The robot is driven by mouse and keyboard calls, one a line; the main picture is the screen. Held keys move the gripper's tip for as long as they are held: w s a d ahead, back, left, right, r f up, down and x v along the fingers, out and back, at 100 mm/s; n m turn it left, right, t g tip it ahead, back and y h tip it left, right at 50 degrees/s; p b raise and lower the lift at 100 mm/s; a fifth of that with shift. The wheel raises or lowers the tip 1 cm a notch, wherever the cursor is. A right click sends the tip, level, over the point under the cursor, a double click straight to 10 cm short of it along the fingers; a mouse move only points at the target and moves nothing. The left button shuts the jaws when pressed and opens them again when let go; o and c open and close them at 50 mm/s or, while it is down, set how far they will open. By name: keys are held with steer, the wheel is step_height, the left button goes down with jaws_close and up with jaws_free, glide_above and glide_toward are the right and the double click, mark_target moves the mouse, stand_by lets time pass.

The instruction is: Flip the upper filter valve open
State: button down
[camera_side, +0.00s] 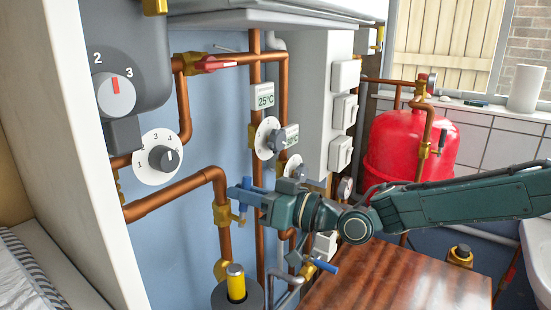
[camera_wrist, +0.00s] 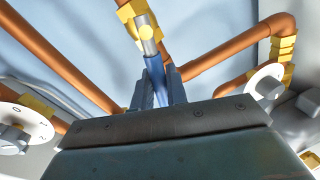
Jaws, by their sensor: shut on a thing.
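The upper filter valve is a brass body (camera_side: 222,214) on a copper pipe, left of my gripper in the side view. Its blue handle (camera_side: 246,183) stands roughly upright beside the pipe. My gripper (camera_side: 243,196) reaches in from the right and is shut on this handle, with blue showing above and below the fingers. In the wrist view the blue handle (camera_wrist: 157,88) lies between my two fingers (camera_wrist: 160,85), and its grey stem runs to the brass valve body (camera_wrist: 140,20). The fingers hide part of the handle.
A second blue-handled valve (camera_side: 322,265) sits lower, below my wrist. Copper pipes and dials (camera_side: 158,157) surround the gripper on the wall. A wooden top (camera_side: 390,280) lies under my arm, and a red tank (camera_side: 410,145) stands behind.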

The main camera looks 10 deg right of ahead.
steer(key=shift+s+a+r+n, duration=0.1)
steer(key=shift+s+a+n, duration=0.2)
steer(key=shift+n, duration=0.5)
steer(key=shift+s+a+n, duration=0.25)
steer(key=shift+n, duration=0.55)
steer(key=c, duration=1.5)
jaws_free()
steer(key=shift+d, duration=0.15)
steer(key=v, duration=1.3)
steer(key=shift+s+d+r, duration=0.2)
steer(key=shift+r, duration=0.2)
steer(key=shift+d+h, duration=0.1)
steer(key=shift+h, duration=0.2)
